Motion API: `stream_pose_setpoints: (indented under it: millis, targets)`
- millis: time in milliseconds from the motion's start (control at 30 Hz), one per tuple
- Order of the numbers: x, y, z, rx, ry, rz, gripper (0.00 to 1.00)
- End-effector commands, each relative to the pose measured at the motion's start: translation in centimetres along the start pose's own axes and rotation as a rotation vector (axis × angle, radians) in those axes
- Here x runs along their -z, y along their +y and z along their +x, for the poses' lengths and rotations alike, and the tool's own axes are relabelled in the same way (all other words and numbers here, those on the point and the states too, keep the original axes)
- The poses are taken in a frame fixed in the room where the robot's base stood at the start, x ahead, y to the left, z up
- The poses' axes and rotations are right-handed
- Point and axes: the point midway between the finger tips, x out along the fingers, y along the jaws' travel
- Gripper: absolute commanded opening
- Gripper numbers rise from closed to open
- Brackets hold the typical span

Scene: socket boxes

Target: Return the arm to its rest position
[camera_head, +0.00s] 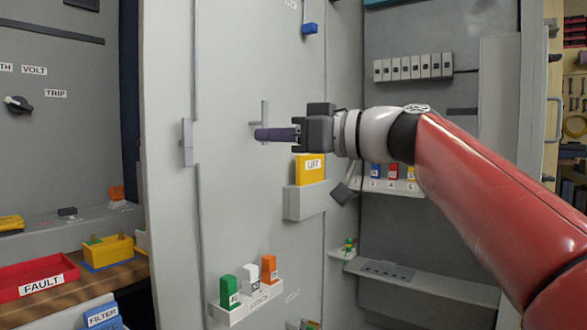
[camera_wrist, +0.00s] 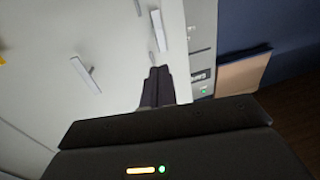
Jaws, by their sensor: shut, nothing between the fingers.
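My red and white arm (camera_head: 470,190) reaches in from the right in the head view. My gripper (camera_head: 262,134) points left in front of the light grey cabinet door (camera_head: 250,210). Its dark fingers are shut with nothing between them, and they partly overlap the grey vertical handle (camera_head: 265,112) in the picture. I cannot tell whether they touch it. In the wrist view my gripper's fingers (camera_wrist: 159,72) lie together, with the pale door panel (camera_wrist: 110,80) beyond and a light bar-shaped handle (camera_wrist: 160,30) just past the tips.
A yellow LIFT box (camera_head: 310,169) sits in a grey holder below my gripper. Green, white and orange blocks stand on a small shelf (camera_head: 250,305). A red FAULT tray (camera_head: 38,280) and a yellow bin (camera_head: 108,250) are at lower left. A switch row (camera_head: 413,67) is behind my arm.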

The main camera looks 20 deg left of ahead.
Motion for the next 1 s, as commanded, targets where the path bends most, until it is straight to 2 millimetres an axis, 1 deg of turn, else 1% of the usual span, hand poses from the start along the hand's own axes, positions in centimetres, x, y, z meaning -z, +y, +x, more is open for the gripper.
stream_pose_setpoints:
  millis: [133, 200, 267, 367, 400, 467, 500, 533, 567, 600, 667, 700, 767, 800, 900, 1000]
  targets:
    - [-0.2, 0.0, -0.2, -0.009, -0.011, 0.006, 0.0]
    - [-1.1, 0.1, -0.7, -0.039, -0.049, 0.027, 0.0]
    - [-2.7, 0.2, -1.6, -0.09, -0.108, 0.065, 0.0]
    - [-7.0, 0.5, -4.5, -0.225, -0.247, 0.159, 0.0]
    - [-9.2, 0.6, -6.2, -0.294, -0.309, 0.207, 0.0]
    - [-12.5, 0.4, -9.2, -0.406, -0.397, 0.279, 0.0]
    - [-14.8, 0.2, -11.4, -0.48, -0.451, 0.327, 0.0]
    - [-16.4, -0.1, -13.0, -0.534, -0.487, 0.361, 0.0]
    - [-18.1, -0.4, -14.6, -0.588, -0.521, 0.394, 0.0]
    - [-20.1, -1.0, -16.8, -0.658, -0.562, 0.436, 0.0]
    - [-23.3, -2.0, -20.1, -0.761, -0.619, 0.499, 0.0]
    - [-25.3, -2.8, -22.3, -0.829, -0.653, 0.537, 0.0]
    - [-28.3, -4.3, -25.5, -0.927, -0.699, 0.593, 0.0]
    - [-30.2, -5.4, -27.6, -0.989, -0.726, 0.627, 0.0]
    - [-34.6, -8.1, -31.9, -1.128, -0.781, 0.7, 0.0]
    - [-38.1, -10.6, -35.2, -1.234, -0.822, 0.752, 0.0]
